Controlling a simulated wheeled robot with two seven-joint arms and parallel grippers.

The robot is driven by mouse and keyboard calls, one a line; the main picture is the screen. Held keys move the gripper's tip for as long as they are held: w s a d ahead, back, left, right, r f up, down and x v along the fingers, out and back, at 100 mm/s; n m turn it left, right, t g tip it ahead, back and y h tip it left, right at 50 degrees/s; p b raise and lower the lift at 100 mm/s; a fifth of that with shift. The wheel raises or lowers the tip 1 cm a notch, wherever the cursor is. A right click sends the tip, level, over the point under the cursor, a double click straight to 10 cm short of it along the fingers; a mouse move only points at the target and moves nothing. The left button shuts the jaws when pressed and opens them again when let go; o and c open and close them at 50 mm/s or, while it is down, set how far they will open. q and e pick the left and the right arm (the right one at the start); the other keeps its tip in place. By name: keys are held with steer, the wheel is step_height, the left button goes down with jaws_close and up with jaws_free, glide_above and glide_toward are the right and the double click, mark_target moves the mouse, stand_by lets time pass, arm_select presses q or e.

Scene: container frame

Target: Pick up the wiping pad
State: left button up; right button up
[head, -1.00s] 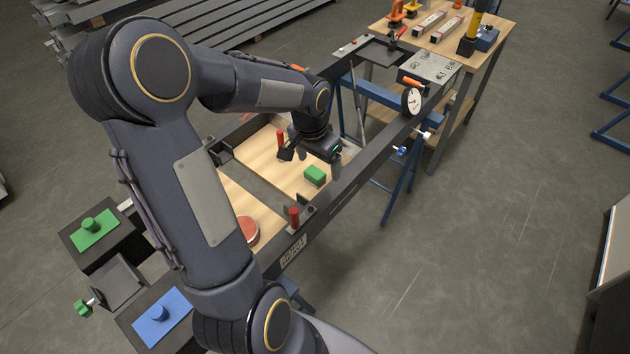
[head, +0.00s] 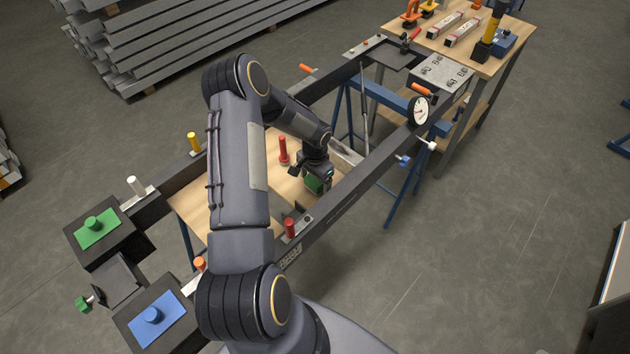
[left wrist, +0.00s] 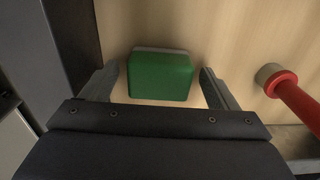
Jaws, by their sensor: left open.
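The wiping pad (left wrist: 161,76) is a green block with a pale strip along its far edge, lying on the light wooden board. In the left wrist view it sits between the two spread fingers of my left gripper (left wrist: 161,70), with a gap on each side. In the head view the green pad (head: 313,185) shows just below my left gripper (head: 318,176), partly hidden by it. My left gripper is open and holds nothing. My right gripper is not in view.
A red-handled tool (left wrist: 295,98) stands right of the fingers; a red peg (head: 283,150) stands on the board. The dark frame rail (head: 350,190) runs close beside the gripper. A round dial gauge (head: 419,110) is fixed farther along it. Open floor lies to the right.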

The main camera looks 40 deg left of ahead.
arm_select(q)
steer(key=shift+f, duration=0.45)
steer(key=c, duration=1.1)
steer(key=shift+r, duration=0.15)
steer(key=shift+r, duration=0.25)
step_height(320, 180, up, 2)
steer(key=shift+r+b, duration=0.2)
steer(key=shift+b, duration=0.15)
steer(key=s+a+r+b, duration=0.1)
steer(key=s+a+r, duration=0.1)
steer(key=s+r, duration=0.1)
steer(key=s+a+r+b, duration=0.1)
steer(key=s+a+r, duration=0.2)
steer(key=s, duration=0.1)
steer(key=s+a+r+b, duration=0.1)
steer(key=s+a+r, duration=0.2)
steer(key=s+r, duration=0.1)
steer(key=shift+s, duration=0.25)
